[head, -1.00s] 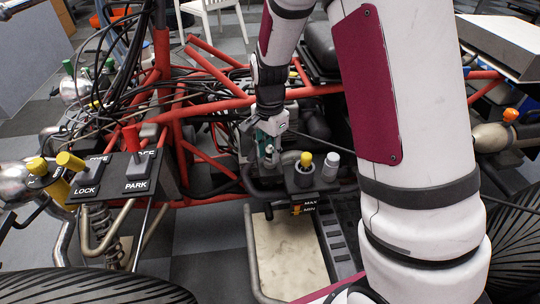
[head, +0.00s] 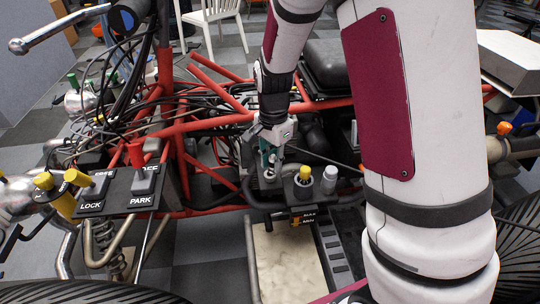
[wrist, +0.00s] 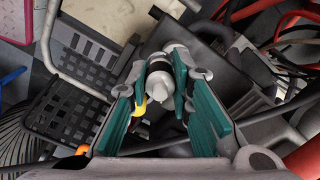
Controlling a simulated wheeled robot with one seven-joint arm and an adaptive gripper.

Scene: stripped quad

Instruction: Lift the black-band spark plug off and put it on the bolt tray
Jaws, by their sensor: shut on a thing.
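My gripper (head: 269,158) points down at the engine area in the middle of the head view. Its teal-padded fingers (wrist: 160,98) are shut on the spark plug (wrist: 158,78), a pale cylinder with a dark band in the wrist view. The plug's lower end (head: 268,174) shows below the fingers in the head view, close to the black block. I cannot tell whether it is still seated. I cannot pick out the bolt tray for certain.
Just right of my gripper, a yellow-capped post (head: 304,174) and a grey-capped post (head: 328,173) stand on the black block. Red frame tubes (head: 215,122) and black cables crowd the left. A pale floor panel (head: 285,262) lies clear in front.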

